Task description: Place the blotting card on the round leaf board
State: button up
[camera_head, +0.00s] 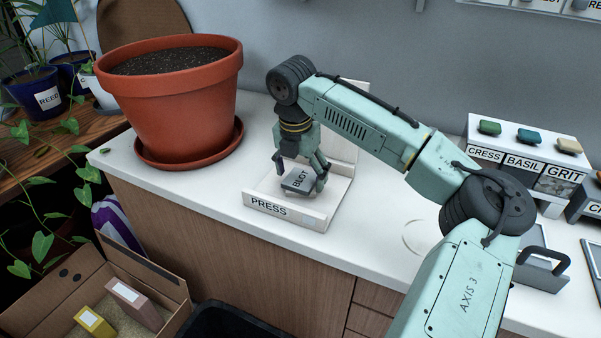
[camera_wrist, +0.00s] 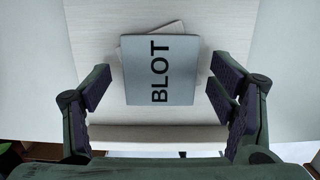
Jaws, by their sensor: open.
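The blotting card, a grey-blue block marked BLOT (camera_head: 299,181), lies in the pale tray marked PRESS (camera_head: 318,213). In the wrist view the card (camera_wrist: 160,70) lies over a slightly turned, paler flat piece (camera_wrist: 205,62). My gripper (camera_head: 299,172) is open above the card. In the wrist view its fingers (camera_wrist: 162,92) stand on either side of the card with gaps, empty. I cannot tell for sure which thing is the round leaf board. A faint pale circle (camera_head: 408,244) shows on the counter, partly hidden by my arm; a rounded brown board (camera_head: 146,18) stands behind the big pot.
A large terracotta pot of soil (camera_head: 180,100) stands on its saucer left of the tray. A rack marked CRESS, BASIL and GRIT (camera_head: 520,160) stands at the right. A cardboard box (camera_head: 160,280) sits below the counter's left front. The counter (camera_head: 180,195) is clear before the pot.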

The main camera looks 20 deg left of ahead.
aim_at(296, 184)
notch_tip(296, 184, up, 12)
jog(key=s, duration=0.1)
jog(key=shift+s+a+r+b, duration=0.15)
jog(key=shift+s+b, duration=0.25)
jog(key=shift+a, duration=0.1)
